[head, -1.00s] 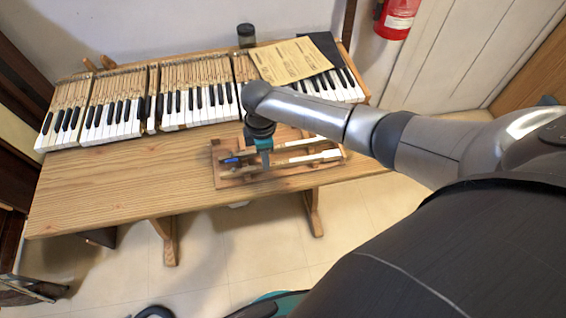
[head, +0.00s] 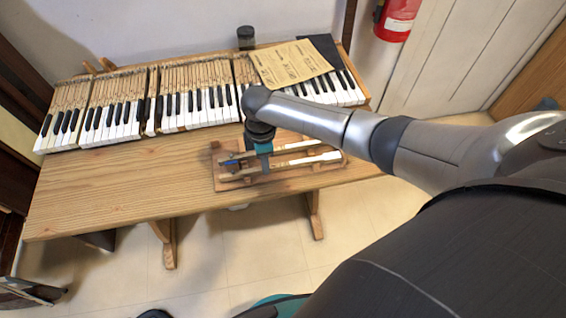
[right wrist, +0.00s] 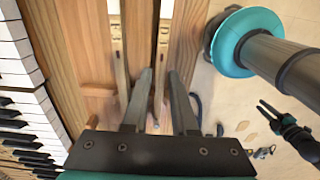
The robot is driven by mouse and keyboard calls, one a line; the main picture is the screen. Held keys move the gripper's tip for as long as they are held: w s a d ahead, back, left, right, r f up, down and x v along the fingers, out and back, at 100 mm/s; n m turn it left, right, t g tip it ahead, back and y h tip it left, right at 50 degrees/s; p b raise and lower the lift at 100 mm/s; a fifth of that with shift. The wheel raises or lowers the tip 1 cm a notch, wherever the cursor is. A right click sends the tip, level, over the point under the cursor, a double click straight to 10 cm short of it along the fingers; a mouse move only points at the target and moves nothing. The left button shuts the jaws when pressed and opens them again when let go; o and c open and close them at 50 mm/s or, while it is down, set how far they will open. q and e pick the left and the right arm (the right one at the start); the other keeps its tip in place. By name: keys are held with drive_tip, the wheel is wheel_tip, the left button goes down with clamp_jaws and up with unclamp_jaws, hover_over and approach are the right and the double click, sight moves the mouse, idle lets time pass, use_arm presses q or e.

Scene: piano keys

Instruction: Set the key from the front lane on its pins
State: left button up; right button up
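A wooden fixture (head: 228,183) lies at the table's front right and carries two long wooden keys with white ends. The front key (head: 318,158) is nearest the table's front edge. The rear key (head: 305,145) lies behind it. My right gripper (head: 265,168) points down over the fixture's left part. In the right wrist view its fingers (right wrist: 158,85) are apart, with the front key (right wrist: 165,35) running between them. The rear key (right wrist: 117,45) is outside the left finger. Contact and the pins are hard to make out. My left gripper (right wrist: 270,112) shows small at the lower right.
The long keyboard (head: 180,108) spans the back of the table (head: 120,190). A paper sheet (head: 290,62) and a dark jar (head: 246,38) are at the back. The table's left front is clear. A fire extinguisher (head: 397,20) hangs on the wall.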

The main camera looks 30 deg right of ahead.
drive_tip(key=shift+f, duration=0.5)
drive_tip(key=shift+c, duration=0.3)
clamp_jaws()
idle(1.1)
